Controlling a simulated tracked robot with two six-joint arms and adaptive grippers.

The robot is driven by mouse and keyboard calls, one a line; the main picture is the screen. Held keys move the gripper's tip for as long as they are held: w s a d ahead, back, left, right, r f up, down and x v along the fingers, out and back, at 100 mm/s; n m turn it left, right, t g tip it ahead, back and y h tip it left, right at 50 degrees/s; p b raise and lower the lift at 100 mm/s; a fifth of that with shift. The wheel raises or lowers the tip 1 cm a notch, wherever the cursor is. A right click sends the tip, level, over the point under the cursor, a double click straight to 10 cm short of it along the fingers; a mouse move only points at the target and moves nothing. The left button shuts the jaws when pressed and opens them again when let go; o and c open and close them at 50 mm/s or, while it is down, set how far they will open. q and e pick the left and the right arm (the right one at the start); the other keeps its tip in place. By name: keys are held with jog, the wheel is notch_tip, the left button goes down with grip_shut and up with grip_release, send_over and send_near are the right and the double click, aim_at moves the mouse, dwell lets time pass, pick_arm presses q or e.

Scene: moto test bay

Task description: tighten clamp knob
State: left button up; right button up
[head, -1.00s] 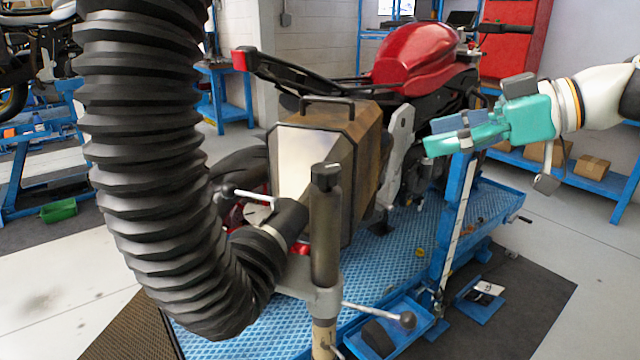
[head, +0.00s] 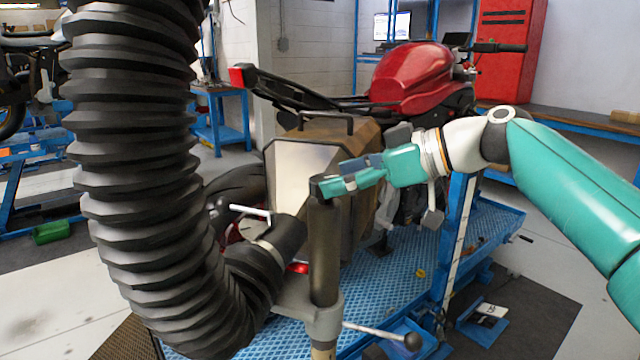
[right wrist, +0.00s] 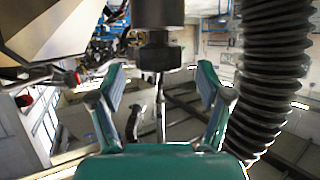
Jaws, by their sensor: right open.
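A black knob (head: 322,187) caps a dark upright post (head: 323,255) in the head view. A grey clamp bracket (head: 318,308) sits low on the post, with a lever ending in a dark ball (head: 412,341). My right gripper (head: 337,182) comes in from the right, with its fingertips at the height of the knob. In the right wrist view my right gripper (right wrist: 160,82) is open and empty, and the knob (right wrist: 158,54) shows between and beyond its fingers. I cannot tell whether they touch. My left gripper is out of view.
A thick black ribbed hose (head: 135,170) hangs left of the post and bends toward it. A metal box (head: 310,165) with a handle stands close behind. A red motorcycle (head: 412,80) stands on a blue lift (head: 385,265).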

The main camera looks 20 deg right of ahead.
aim_at(324, 178)
jog(key=shift+x, duration=1.6)
jog(key=c, duration=1)
jog(key=shift+a, duration=0.45)
jog(key=shift+c, duration=0.8)
jog(key=shift+d, duration=0.3)
jog(key=shift+f, duration=0.1)
